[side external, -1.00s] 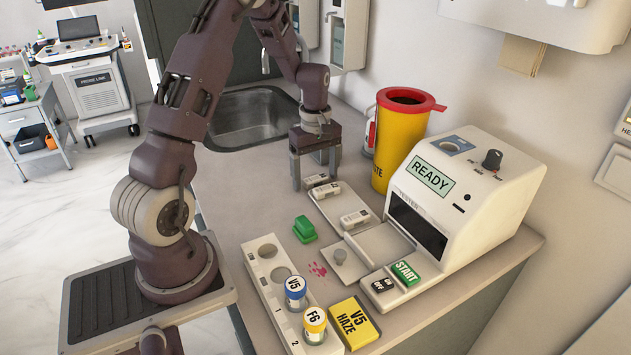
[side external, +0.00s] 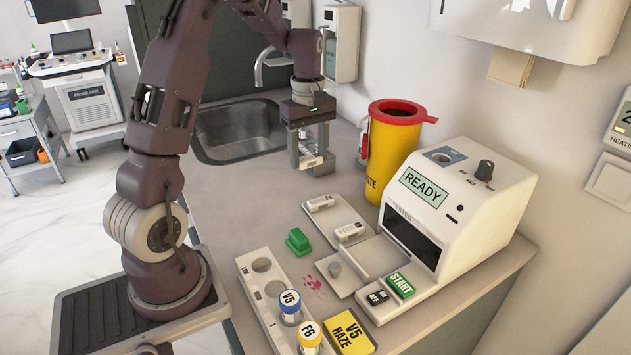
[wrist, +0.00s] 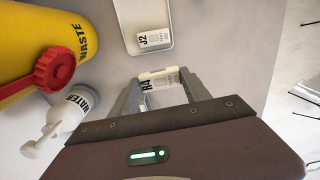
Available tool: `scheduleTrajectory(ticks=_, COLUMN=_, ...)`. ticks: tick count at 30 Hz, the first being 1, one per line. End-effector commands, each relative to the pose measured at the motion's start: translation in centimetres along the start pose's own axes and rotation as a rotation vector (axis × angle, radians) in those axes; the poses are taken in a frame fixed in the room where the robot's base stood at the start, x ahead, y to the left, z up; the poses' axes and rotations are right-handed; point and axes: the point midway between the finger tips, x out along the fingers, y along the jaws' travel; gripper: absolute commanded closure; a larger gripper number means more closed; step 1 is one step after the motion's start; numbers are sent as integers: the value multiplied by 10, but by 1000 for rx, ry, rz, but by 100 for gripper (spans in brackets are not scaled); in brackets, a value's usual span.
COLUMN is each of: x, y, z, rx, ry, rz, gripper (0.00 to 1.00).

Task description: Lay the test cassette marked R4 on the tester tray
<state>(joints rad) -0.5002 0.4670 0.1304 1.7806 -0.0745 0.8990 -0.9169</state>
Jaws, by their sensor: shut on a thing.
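My gripper (side external: 312,163) is shut on a small white test cassette and holds it above the counter between the sink and the waste bin. In the wrist view the cassette (wrist: 160,79) reads R4 and lies across between the two fingertips (wrist: 159,88). The tester (side external: 463,200) shows READY on its screen. Its tester tray (side external: 376,256), a pale flat slide in front of the dark slot, is empty. It lies to the right of and nearer than my gripper.
A pale plate (side external: 332,219) holds two other cassettes; one, J2 (wrist: 154,39), is readable. A yellow waste bin (side external: 391,150) stands right of my gripper. A water bottle (wrist: 58,123) is close by. A green block (side external: 298,241) and vial rack (side external: 262,293) stand nearer.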

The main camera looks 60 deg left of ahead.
Motion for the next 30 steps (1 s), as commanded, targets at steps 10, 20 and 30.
scheduleTrajectory(ticks=10, x=-64, y=0, z=0, rx=1, ry=2, rz=3, gripper=89)
scheduleTrajectory(ticks=20, x=-71, y=15, z=48, rx=304, ry=-2, rz=1, gripper=89)
scheduleTrajectory(ticks=30, x=-71, y=27, z=150, rx=954, ry=-2, rz=1, gripper=89)
